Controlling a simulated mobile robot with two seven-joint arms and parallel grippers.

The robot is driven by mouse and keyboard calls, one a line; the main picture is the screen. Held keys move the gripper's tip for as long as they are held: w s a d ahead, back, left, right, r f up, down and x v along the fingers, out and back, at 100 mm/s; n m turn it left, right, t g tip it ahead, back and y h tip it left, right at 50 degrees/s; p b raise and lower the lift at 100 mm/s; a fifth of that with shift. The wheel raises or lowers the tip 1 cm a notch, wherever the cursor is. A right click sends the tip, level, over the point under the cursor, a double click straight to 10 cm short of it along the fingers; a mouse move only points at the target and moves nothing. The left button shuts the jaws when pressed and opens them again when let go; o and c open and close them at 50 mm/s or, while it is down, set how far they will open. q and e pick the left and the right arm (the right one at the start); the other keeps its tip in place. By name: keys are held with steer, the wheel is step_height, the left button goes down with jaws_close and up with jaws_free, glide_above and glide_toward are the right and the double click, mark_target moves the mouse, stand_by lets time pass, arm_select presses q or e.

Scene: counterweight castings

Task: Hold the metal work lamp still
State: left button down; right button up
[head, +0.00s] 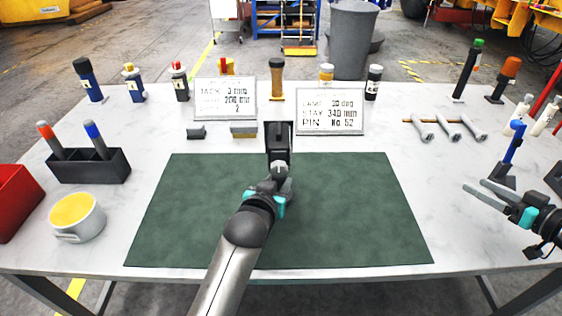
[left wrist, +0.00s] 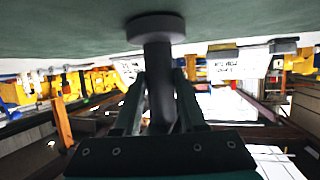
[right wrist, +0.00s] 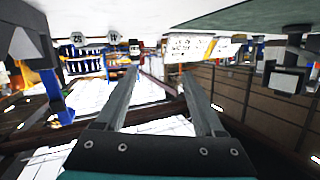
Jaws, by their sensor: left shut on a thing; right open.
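The metal work lamp (head: 279,133) is dark, with a boxy head, and stands upright at the back middle of the green mat (head: 180,215). My left gripper (head: 278,170) is shut on its post, and the arm hides its lower part. In the left wrist view the lamp's dark post (left wrist: 158,90) runs between the fingers to a round base against the mat. My right gripper (head: 478,187) is open and empty at the right side of the table. Its spread fingers (right wrist: 160,90) also show in the right wrist view, with nothing between them.
Two printed signs (head: 330,112) stand behind the lamp. A black holder (head: 90,168), yellow-filled pot (head: 77,217) and red bin (head: 15,200) are at left. A blue upright piece (head: 514,145) stands close to my right gripper. The mat is clear on both sides of my left arm.

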steer(key=w+a+r+n+g+y, duration=0.25)
steer(key=a+r+n+y, duration=0.2)
steer(key=a, duration=0.65)
steer(key=n+g+h, duration=0.7)
steer(key=n+g, duration=0.4)
steer(key=n, duration=1.7)
glide_toward(281, 164)
steer(key=x, duration=0.9)
steer(key=shift+a+f, duration=0.2)
steer(key=shift+f, duration=0.2)
steer(key=shift+c, duration=0.2)
steer(key=shift+m, duration=0.25)
jaws_close()
